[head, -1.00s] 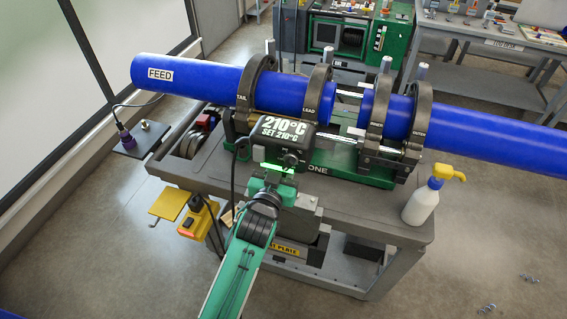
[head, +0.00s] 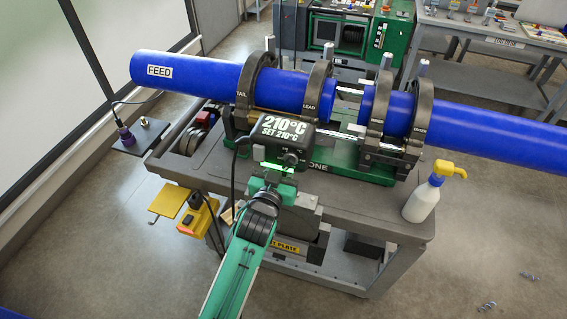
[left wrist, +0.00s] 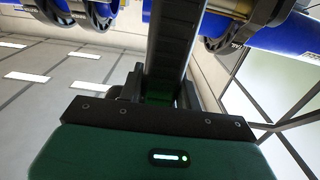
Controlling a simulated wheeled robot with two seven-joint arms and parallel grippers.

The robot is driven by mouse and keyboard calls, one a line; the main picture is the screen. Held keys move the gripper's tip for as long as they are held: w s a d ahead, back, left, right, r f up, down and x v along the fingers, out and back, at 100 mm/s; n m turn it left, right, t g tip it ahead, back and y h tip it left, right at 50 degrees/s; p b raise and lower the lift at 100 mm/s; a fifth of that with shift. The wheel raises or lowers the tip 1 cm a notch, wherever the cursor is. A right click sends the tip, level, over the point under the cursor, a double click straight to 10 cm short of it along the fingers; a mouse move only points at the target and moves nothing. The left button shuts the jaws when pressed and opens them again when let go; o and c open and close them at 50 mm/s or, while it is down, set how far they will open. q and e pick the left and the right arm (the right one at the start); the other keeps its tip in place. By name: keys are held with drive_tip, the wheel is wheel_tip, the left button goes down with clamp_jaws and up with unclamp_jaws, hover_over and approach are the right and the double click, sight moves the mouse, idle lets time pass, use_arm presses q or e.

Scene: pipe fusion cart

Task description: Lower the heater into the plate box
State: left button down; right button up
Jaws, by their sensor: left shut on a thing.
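The heater (head: 286,135) is a black box with a lit display reading 210°C, set 210°C. It stands above the front edge of the cart, in front of the blue pipes. My left gripper (head: 272,178) is shut on the heater from the front. In the left wrist view a dark upright part of the heater (left wrist: 172,45) rises between the gripper's fingers (left wrist: 160,95). The plate box (head: 309,253), with a yellow label ending in PLATE, sits low at the cart's front, below the heater. My arm hides part of it, and its opening is not clear. My right gripper is not in view.
Blue pipes (head: 205,75) lie in black clamps (head: 320,88) behind the heater. A yellow control box (head: 197,218) hangs at the front left. A cable runs down beside the heater's left side.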

use_arm(q)
drive_tip(key=shift+f+b, duration=0.4)
drive_tip(key=shift+b, duration=0.3)
drive_tip(key=shift+f+b, duration=1.05)
drive_tip(key=shift+f, duration=0.95)
idle(0.7)
drive_tip(key=c, duration=1.4)
unclamp_jaws()
drive_tip(key=o, duration=0.5)
drive_tip(key=shift+s+f, duration=0.1)
drive_tip(key=shift+s, duration=0.1)
drive_tip(key=o, duration=0.4)
drive_tip(key=shift+f, duration=0.95)
drive_tip(key=o, duration=0.3)
drive_tip(key=shift+r, duration=0.15)
drive_tip(key=shift+o, duration=1)
drive_tip(key=shift+r, duration=0.25)
